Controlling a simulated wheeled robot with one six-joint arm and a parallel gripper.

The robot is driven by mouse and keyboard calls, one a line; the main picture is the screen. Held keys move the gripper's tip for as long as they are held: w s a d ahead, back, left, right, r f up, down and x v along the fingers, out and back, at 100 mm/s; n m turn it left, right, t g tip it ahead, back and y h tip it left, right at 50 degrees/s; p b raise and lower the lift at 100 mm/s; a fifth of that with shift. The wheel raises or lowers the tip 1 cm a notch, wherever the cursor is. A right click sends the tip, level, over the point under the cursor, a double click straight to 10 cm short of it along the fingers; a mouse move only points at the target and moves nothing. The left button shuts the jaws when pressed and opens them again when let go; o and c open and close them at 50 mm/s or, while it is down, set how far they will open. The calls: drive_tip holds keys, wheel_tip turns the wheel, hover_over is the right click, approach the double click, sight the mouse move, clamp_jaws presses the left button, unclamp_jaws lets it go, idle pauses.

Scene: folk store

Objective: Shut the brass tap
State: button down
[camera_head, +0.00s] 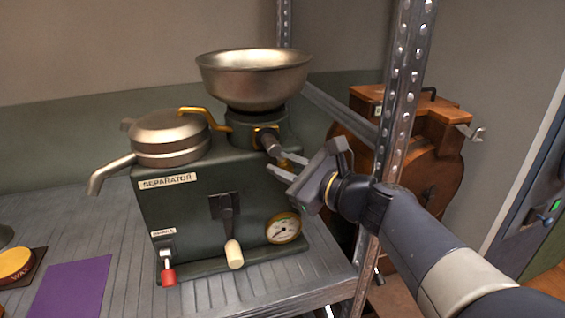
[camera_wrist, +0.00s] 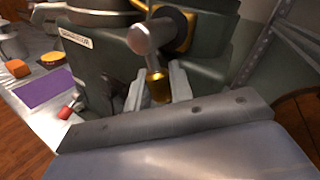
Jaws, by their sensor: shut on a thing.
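The brass tap (camera_head: 267,141) sits on the upper front of the green separator (camera_head: 200,215), below the wide metal bowl (camera_head: 252,82). It has a brass collar and a grey metal stem. A brass piece at the end of the stem (camera_wrist: 158,88) lies between my fingers in the wrist view. My gripper (camera_head: 283,167) reaches in from the right and is shut on this brass piece. The wrist view also shows my gripper (camera_wrist: 159,86) with one finger on each side of it. The fingers partly hide the brass piece in the head view.
A perforated metal post (camera_head: 404,85) stands close beside my arm. A brown wooden drum (camera_head: 430,165) is behind it. On the separator are a curved spout (camera_head: 107,173), a gauge (camera_head: 283,228), a pale-handled lever (camera_head: 234,254) and a red-handled lever (camera_head: 168,275). A purple sheet (camera_head: 70,288) lies on the shelf.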

drive_tip(key=n+p, duration=0.1)
drive_tip(key=d+r+n+h+p, duration=0.1)
drive_tip(key=shift+w+r+n+g+h, duration=0.1)
drive_tip(key=shift+w+n+g+h, duration=0.05)
drive_tip(key=shift+n+g+h, duration=0.2)
drive_tip(key=shift+w+d+r+n+g+h+p, duration=0.1)
drive_tip(key=shift+d+r+n+h+p, duration=0.3)
drive_tip(key=shift+n+h+p, duration=0.7)
drive_tip(key=shift+w+d+r+n+g+h+p, duration=0.1)
drive_tip(key=shift+r+n+h+p, duration=0.5)
drive_tip(key=shift+n+p, duration=0.65)
drive_tip(key=shift+d+r+n+g+h+p, duration=0.15)
drive_tip(key=shift+r+n+h+p, duration=0.5)
drive_tip(key=shift+p, duration=0.9)
drive_tip(key=c, duration=1.3)
unclamp_jaws()
drive_tip(key=shift+f, duration=0.1)
drive_tip(key=shift+o, duration=0.2)
